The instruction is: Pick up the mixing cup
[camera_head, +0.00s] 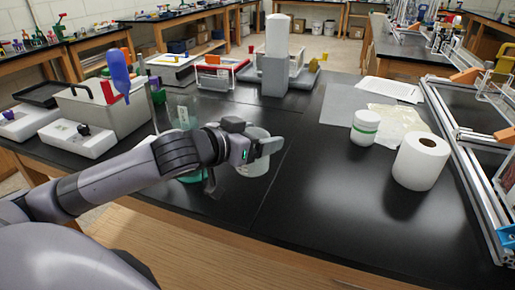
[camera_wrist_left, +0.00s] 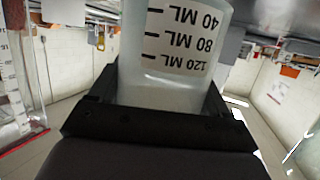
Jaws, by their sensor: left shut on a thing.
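The mixing cup (camera_head: 257,158) is a clear, whitish cup near the middle of the black bench, partly hidden behind my left wrist. In the left wrist view the cup (camera_wrist_left: 172,62) shows dark printed marks of 40, 80 and 120 ML, upside down in the picture. My left gripper (camera_head: 243,166) is shut on the cup, with one finger on each side of its wall. The fingers (camera_wrist_left: 163,100) also show in the left wrist view. I cannot tell whether the cup's base touches the bench. My right gripper is out of view.
Beside the cup, a clear container with green in it (camera_head: 187,172) is partly hidden by my arm. A white jar with a green band (camera_head: 365,127) and a paper roll (camera_head: 421,161) stand at right. A grey instrument (camera_head: 276,75) stands behind. The bench's front middle is clear.

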